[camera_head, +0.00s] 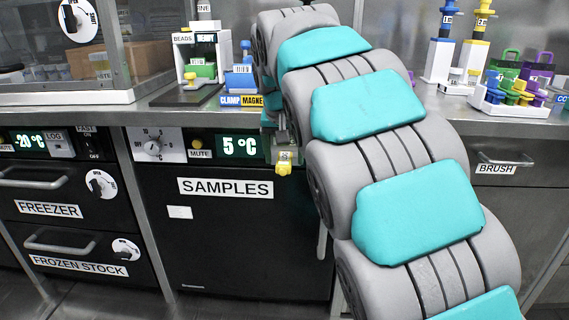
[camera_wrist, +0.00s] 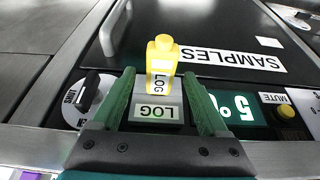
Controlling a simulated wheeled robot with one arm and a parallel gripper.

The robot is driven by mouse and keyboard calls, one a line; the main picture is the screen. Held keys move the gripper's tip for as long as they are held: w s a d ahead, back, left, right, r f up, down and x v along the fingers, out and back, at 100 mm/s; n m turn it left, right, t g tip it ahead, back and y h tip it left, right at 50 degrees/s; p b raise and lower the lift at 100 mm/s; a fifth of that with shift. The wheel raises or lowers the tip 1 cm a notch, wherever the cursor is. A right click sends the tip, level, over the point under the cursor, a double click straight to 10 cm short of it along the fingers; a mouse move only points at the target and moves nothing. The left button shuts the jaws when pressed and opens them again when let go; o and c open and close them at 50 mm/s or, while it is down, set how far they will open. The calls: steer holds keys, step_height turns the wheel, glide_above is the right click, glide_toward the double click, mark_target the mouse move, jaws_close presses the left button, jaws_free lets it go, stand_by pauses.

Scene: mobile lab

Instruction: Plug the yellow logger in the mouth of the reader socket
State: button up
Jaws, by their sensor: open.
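The yellow logger (camera_wrist: 161,50), with a white LOG label, stands out from the front of a grey LOG-marked reader block (camera_wrist: 157,112) in the wrist view. I cannot tell how deep it sits in the socket mouth, which is hidden. In the head view the logger (camera_head: 284,168) shows below the far end of my arm, right of the 5 °C display. My gripper (camera_wrist: 159,75) is open, with one green finger on each side of the logger and block. A gap shows beside the logger on both sides.
The 5 °C display (camera_wrist: 238,107) and yellow MUTE button (camera_wrist: 287,112) lie right of the fingers in the wrist view. A dial (camera_wrist: 88,97) lies to their left. The SAMPLES door (camera_head: 226,230) is shut. The counter above holds a beads stand (camera_head: 202,55) and colored racks.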

jaws_close()
stand_by(0.6)
